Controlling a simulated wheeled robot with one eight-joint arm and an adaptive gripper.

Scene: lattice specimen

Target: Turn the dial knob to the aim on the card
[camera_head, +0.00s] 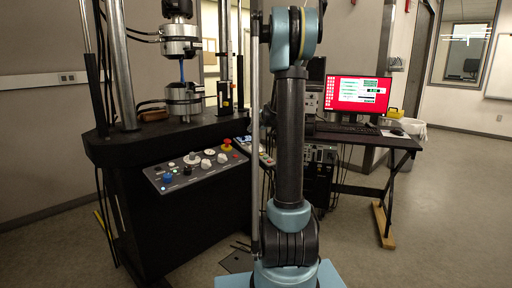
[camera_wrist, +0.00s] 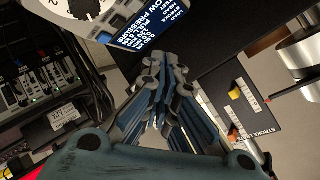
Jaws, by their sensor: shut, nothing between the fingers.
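In the wrist view, a black dial knob (camera_wrist: 85,8) sits on a round white dial face at the top left, cut by the frame's edge. Beside it is a dark blue card (camera_wrist: 155,22) with white lettering, including "LOW PRESSURE". My gripper (camera_wrist: 165,66) is shut and empty. Its fingertips are below the card and to the lower right of the knob, apart from the knob in the picture. In the head view, the sloped control panel (camera_head: 179,180) carries several small knobs, and I cannot tell which matches the dial. My gripper is not visible there.
In the head view, the testing machine's lower grip (camera_head: 184,99) stands above the black machine table (camera_head: 120,146). A desk with a red-screened monitor (camera_head: 358,95) is at the right. Open floor (camera_head: 455,220) lies at the right. The wrist view shows a stroke label plate (camera_wrist: 243,112).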

